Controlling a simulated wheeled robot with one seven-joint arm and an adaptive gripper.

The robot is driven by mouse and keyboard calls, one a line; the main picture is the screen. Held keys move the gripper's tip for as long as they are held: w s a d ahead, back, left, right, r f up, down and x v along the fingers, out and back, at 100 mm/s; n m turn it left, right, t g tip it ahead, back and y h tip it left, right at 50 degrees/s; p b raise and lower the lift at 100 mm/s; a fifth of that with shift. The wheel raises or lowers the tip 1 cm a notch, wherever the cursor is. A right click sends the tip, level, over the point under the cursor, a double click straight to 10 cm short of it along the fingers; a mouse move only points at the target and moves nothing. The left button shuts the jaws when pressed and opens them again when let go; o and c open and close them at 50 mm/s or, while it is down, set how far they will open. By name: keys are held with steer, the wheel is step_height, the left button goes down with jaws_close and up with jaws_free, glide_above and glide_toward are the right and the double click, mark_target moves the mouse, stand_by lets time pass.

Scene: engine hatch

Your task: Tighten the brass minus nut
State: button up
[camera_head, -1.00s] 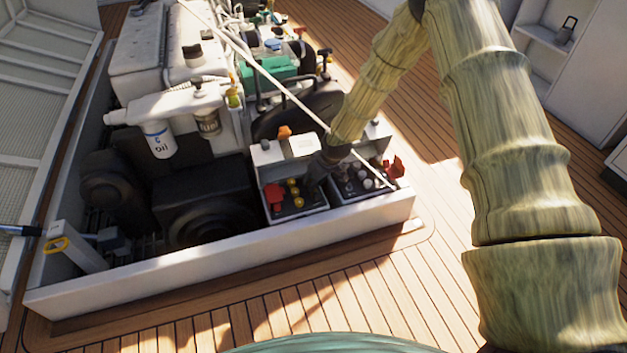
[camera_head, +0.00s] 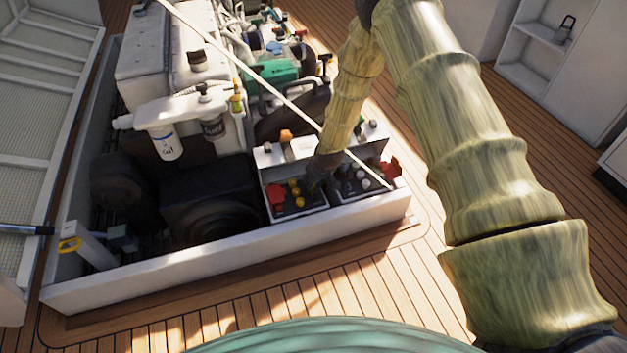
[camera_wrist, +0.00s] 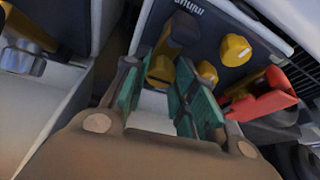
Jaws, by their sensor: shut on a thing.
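In the wrist view the green-padded fingers of my gripper (camera_wrist: 172,72) are closed around a dull brass nut (camera_wrist: 162,70). It sits next to the printed word "minus" (camera_wrist: 188,27) on a dark battery top, and I take it to be the brass minus nut. Its lower part is hidden by the fingers. In the head view my gripper (camera_head: 317,181) reaches down into the battery box at the front right of the engine hatch. It is dark and small there, and hides the nut.
Yellow caps (camera_wrist: 235,50) and a red terminal cover (camera_wrist: 262,98) lie close to the right of the fingers. In the head view another red cover (camera_head: 391,168) is farther right. The hatch's white rim (camera_head: 240,258) runs in front. A white prop rod (camera_head: 245,65) crosses above.

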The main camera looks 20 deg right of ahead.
steer(key=o, duration=1)
steer(key=shift+r, duration=0.1)
steer(key=v, duration=1.1)
steer(key=shift+s+r, duration=0.2)
steer(key=shift+r, duration=0.15)
